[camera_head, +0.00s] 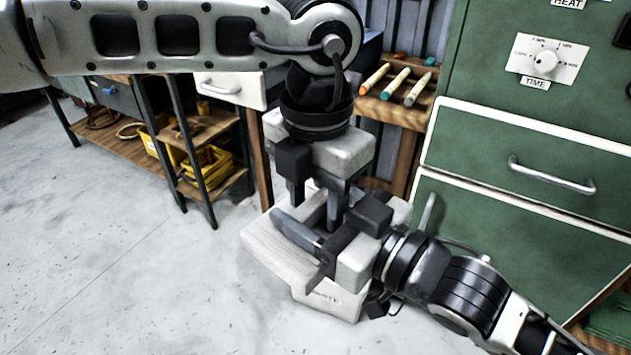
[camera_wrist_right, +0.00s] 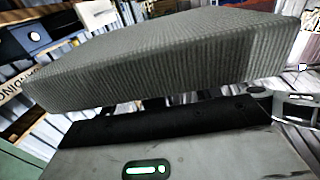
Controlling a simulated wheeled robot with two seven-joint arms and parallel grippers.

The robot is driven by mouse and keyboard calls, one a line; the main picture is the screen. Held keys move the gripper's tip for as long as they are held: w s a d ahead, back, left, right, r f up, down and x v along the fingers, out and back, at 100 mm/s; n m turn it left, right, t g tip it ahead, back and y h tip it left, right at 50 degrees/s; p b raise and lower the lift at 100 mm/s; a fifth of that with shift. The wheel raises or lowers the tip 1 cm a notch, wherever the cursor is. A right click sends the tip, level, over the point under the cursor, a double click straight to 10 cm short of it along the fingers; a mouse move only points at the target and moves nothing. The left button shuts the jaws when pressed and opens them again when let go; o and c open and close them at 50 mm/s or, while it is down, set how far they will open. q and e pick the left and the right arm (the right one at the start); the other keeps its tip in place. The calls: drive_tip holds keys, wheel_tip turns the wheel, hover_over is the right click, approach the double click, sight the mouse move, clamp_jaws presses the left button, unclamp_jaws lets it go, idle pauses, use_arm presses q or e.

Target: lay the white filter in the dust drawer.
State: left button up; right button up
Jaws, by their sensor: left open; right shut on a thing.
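The white filter (camera_head: 268,250) is a flat block with fine ribs along its side, in the middle of the head view. It fills the top of the right wrist view as a ribbed grey block (camera_wrist_right: 170,65). My right gripper (camera_head: 305,222) reaches in from the lower right and is shut on it.
A green cabinet (camera_head: 530,220) with a drawer handle and a time dial stands close on the right. A wooden rack (camera_head: 400,108) with coloured sticks is behind. Shelves with yellow bins (camera_head: 210,165) stand at the back left. The grey floor (camera_head: 120,260) at left is clear.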

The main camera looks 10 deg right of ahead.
use_arm(q)
clamp_jaws()
use_arm(e)
drive_tip(key=o, duration=1.1)
